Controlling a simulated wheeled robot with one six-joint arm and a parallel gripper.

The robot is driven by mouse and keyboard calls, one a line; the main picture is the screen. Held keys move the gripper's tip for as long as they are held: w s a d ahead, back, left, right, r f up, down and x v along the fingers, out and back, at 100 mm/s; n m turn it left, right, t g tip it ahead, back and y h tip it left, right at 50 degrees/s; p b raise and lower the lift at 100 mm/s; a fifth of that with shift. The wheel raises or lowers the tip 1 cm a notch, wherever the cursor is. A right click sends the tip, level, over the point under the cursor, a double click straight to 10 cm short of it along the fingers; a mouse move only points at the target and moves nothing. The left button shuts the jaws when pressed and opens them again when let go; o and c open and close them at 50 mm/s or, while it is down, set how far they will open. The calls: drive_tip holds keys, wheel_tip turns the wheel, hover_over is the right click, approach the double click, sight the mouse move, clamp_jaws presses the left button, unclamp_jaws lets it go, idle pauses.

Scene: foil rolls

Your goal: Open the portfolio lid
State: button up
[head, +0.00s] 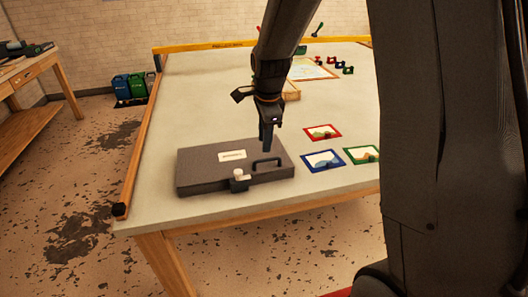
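The portfolio (208,176) is a flat dark grey case lying near the front left of the table. Its lid is shut and bears a white label (233,155). A dark handle (266,162) is on the right part of the lid, and a latch with a pale round knob (239,176) is at the front edge. My gripper (267,146) points down just above the handle, close to the case's right part. I cannot tell whether it touches the handle. Its fingers appear as one narrow shape from this side, so their opening is hidden.
Red (323,132), blue (323,160) and green (362,154) framed cards lie right of the case. A wooden tray (314,69) and small coloured tools (348,70) are farther back. The table is clear left of and behind the case. My arm hides the right side.

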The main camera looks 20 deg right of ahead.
sight(264, 161)
drive_tip(key=shift+w+f+p, duration=0.2)
drive_tip(key=shift+f+p, duration=0.05)
drive_tip(key=shift+f, duration=0.95)
drive_tip(key=shift+w+f+p, duration=0.25)
drive_tip(key=shift+f+p, duration=0.05)
drive_tip(key=shift+f, duration=0.95)
drive_tip(key=shift+w+f+p, duration=0.2)
drive_tip(key=shift+f+p, duration=0.05)
drive_tip(key=shift+f, duration=0.95)
clamp_jaws()
